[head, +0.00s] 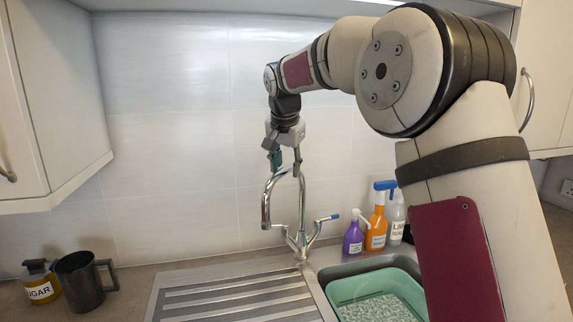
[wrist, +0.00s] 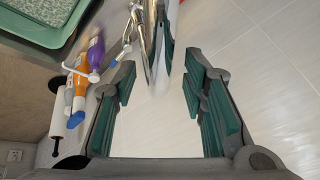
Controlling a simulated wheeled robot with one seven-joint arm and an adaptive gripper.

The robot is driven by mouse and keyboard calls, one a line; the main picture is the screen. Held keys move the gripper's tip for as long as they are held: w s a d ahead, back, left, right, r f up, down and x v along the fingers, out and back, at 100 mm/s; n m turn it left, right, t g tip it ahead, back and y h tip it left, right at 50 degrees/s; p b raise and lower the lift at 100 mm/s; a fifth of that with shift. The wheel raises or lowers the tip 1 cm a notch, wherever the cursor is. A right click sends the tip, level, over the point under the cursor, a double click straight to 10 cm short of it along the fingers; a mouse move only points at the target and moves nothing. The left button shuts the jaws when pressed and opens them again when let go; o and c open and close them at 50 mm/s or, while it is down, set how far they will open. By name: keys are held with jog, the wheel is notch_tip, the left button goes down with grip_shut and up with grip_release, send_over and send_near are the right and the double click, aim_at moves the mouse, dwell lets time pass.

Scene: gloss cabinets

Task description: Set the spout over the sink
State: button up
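The chrome spout (head: 266,205) arches up from the tap base and comes down on the left, above the ribbed drainer and not above the basin. The sink basin (head: 343,271) is to the right of the tap. My gripper (head: 286,164) points down at the top of the arch. In the wrist view my gripper (wrist: 160,75) is open, its green-padded fingers wide apart. The spout (wrist: 160,45) shows between the fingertips, with a gap on the right; contact on the left cannot be told.
A green tub (head: 345,291) with a speckled bottom sits in the basin. The tap's blue-tipped lever (head: 328,219) sticks out right. Purple (head: 353,239), orange (head: 377,229) and white (head: 397,218) bottles stand behind. A dark mug (head: 82,281) and sugar jar (head: 40,284) are far left.

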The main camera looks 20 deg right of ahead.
jog(key=shift+f, duration=0.1)
jog(key=shift+c, duration=0.6)
grip_shut()
jog(key=shift+d, duration=0.1)
